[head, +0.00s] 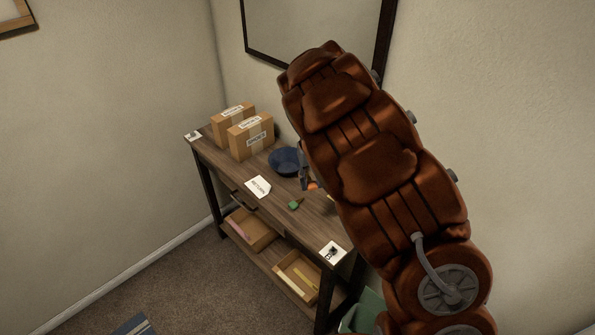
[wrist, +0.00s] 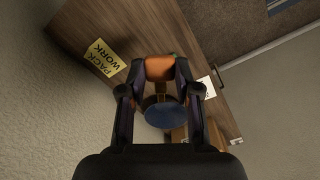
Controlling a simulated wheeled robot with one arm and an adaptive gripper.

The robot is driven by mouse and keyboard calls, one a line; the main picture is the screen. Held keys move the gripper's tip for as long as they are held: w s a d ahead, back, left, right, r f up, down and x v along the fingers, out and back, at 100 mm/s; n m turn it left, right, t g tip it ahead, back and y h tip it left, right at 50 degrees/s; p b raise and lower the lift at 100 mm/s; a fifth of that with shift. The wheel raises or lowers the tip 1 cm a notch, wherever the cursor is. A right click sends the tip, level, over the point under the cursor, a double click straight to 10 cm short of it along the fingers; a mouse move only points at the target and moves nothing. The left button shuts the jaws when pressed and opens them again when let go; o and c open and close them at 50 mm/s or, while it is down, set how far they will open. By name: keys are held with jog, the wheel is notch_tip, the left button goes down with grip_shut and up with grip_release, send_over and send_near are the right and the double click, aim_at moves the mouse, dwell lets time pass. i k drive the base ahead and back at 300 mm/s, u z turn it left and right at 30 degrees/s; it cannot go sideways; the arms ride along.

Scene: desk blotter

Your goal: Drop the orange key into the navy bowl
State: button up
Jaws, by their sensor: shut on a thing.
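The orange key (wrist: 160,68) is pinched between the fingertips of my gripper (wrist: 161,72) in the wrist view; only a blocky orange part of it shows clearly. In the head view my gripper (head: 307,182) is mostly hidden behind my arm, with a bit of orange at its tip. The navy bowl (head: 285,161) stands on the wooden table, just left of my gripper in the head view. In the wrist view the bowl (wrist: 166,115) shows between the fingers, behind them. I cannot tell the key's exact height above the table.
Two cardboard boxes (head: 250,136) stand left of the bowl. A white RETURN card (head: 258,187) and a small green object (head: 295,204) lie near the table's front. A yellow card (wrist: 104,57) lies on the table. Open trays (head: 250,230) sit below.

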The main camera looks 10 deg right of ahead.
aim_at(294, 165)
jog(key=z, duration=0.55)
jog(key=k, duration=1.2)
jog(key=z, duration=0.05)
jog(key=i, duration=0.4)
jog(key=u, duration=1.15)
jog(key=i, duration=1.95)
jog(key=z, duration=0.55)
